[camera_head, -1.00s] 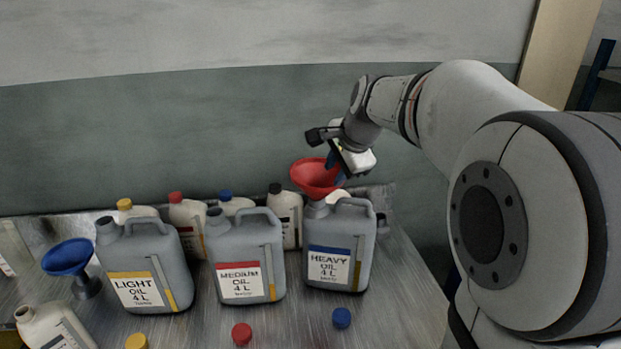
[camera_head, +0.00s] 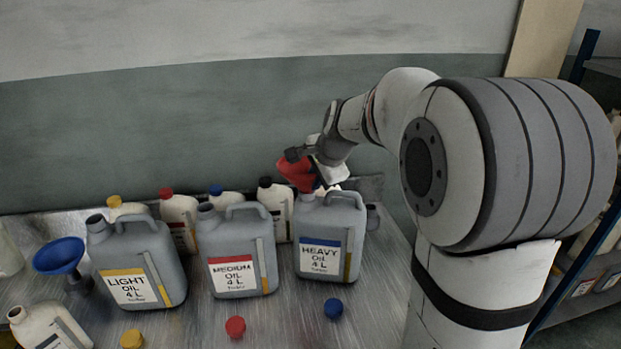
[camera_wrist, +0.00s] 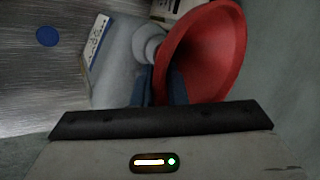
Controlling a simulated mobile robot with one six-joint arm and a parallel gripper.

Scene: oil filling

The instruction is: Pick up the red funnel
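The red funnel (camera_head: 297,172) is in my gripper (camera_head: 319,187), above and a little left of the mouth of the grey HEAVY OIL can (camera_head: 330,238). It is tilted, and my gripper and wrist partly cover it in the head view. In the wrist view, the funnel's wide red cone (camera_wrist: 212,50) lies on the right. The blue fingers (camera_wrist: 161,88) sit close together on its narrow lower part. The fingertips' exact contact is partly hidden.
Grey MEDIUM OIL (camera_head: 236,250) and LIGHT OIL (camera_head: 137,262) cans stand to the left. Several white bottles stand behind them. A blue funnel (camera_head: 59,256) is at the far left. Yellow, red and blue caps (camera_head: 333,308) lie in front on the metal table.

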